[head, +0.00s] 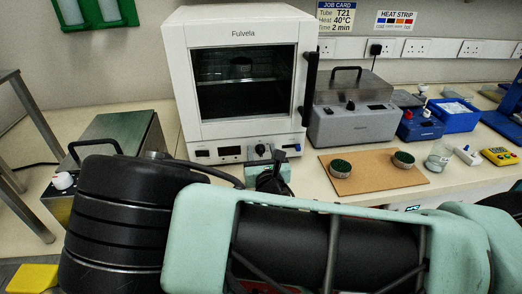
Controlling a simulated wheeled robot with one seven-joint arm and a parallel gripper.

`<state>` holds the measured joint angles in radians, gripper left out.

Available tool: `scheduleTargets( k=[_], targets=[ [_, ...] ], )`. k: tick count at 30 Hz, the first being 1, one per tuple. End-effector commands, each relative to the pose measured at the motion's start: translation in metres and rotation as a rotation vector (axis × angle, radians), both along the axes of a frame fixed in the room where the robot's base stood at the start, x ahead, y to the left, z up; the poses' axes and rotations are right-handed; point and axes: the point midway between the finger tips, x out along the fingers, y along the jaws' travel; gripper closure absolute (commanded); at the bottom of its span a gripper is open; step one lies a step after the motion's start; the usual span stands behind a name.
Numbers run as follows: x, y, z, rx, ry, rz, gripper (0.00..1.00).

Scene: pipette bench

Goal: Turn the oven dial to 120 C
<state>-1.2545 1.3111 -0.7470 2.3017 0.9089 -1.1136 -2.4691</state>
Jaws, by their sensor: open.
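The white oven (241,85), marked Fulvela, stands at the back of the bench with its dark-windowed door shut. Its control strip runs below the door, with small dark displays at the left. A small dark dial (261,149) is at the right part of this strip; its setting is too small to read. My gripper (268,161) is small in view, just in front of the strip by the dial, with dark fingers apart. My arm covers the foreground and hides part of the bench. I cannot tell whether the fingers touch the dial.
A metal box with a black handle (118,127) stands left of the oven. A grey lidded bath (351,108) stands close on its right. A brown board (373,173) with two green-topped round dishes lies farther right. The oven's black door handle (309,88) sticks out.

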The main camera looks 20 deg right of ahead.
Motion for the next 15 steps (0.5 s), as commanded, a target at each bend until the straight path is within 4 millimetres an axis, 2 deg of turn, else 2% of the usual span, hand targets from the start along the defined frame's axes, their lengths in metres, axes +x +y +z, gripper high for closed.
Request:
scheduleTargets(
  k=[7,8,12,15],
  targets=[
    [0.0006,-0.0001,-0.0003,0.000,0.000,0.000,0.53],
    [0.0006,-0.0001,-0.0003,0.000,0.000,0.000,0.59],
    [0.0004,-0.0001,-0.0002,0.000,0.000,0.000,0.97],
    [0.0003,-0.0001,-0.0002,0.000,0.000,0.000,0.97]
  ],
)
